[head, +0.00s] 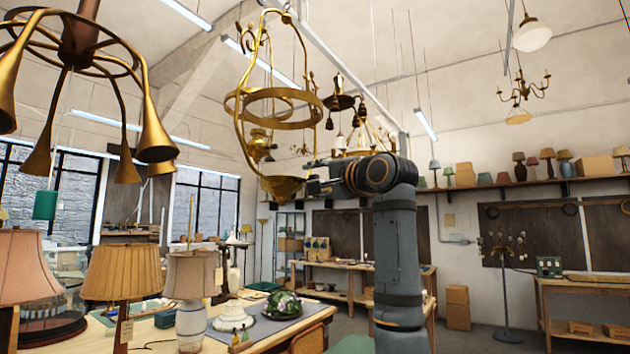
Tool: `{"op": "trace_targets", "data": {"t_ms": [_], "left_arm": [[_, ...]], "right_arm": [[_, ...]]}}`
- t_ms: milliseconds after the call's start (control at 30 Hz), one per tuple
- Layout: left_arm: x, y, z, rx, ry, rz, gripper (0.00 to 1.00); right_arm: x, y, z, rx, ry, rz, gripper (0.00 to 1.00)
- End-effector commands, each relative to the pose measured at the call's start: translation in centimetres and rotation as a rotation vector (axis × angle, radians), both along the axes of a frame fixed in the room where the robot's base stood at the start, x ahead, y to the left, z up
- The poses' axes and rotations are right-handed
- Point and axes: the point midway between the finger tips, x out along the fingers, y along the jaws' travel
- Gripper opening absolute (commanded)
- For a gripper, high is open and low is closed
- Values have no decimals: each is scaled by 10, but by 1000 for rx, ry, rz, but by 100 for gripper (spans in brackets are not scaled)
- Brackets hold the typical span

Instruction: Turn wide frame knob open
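A wide brass hanging frame (240,103) with a horizontal ring and a bowl (283,186) at its foot hangs at the upper middle of the head view. A brass burner-like part (258,143) shows inside or behind its left side. I cannot make out a knob for certain. My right gripper (309,183) points left, just right of the bowl at the frame's foot. Its fingers are small and dark, so I cannot tell whether they touch the frame or how far apart they are. My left gripper is out of view.
A many-armed brass fixture (78,50) hangs at the upper left. Shaded lamps (122,272) and a green glass shade (282,305) stand on the front table. A dark chandelier (338,102) hangs behind the frame. A workbench (575,290) and lamp shelf (530,186) line the right wall.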

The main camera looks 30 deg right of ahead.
Motion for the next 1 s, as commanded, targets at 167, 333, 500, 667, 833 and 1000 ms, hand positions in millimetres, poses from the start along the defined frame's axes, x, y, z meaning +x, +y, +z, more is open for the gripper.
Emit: {"op": "trace_targets", "data": {"t_ms": [167,333,500,667,833,1000], "left_arm": [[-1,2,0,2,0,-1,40],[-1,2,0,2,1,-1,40],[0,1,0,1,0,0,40],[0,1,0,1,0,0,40],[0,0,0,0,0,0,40],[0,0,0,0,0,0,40]], "right_arm": [[0,0,0,0,0,0,45],[-18,-1,-1,-2,-4,-2,45],[-59,-2,-6,-3,-3,-5,45],[-95,-2,-11,-4,-2,-4,45],[-115,-2,-13,-1,-1,-2,45],[-120,-2,-14,0,0,0,45]]}}
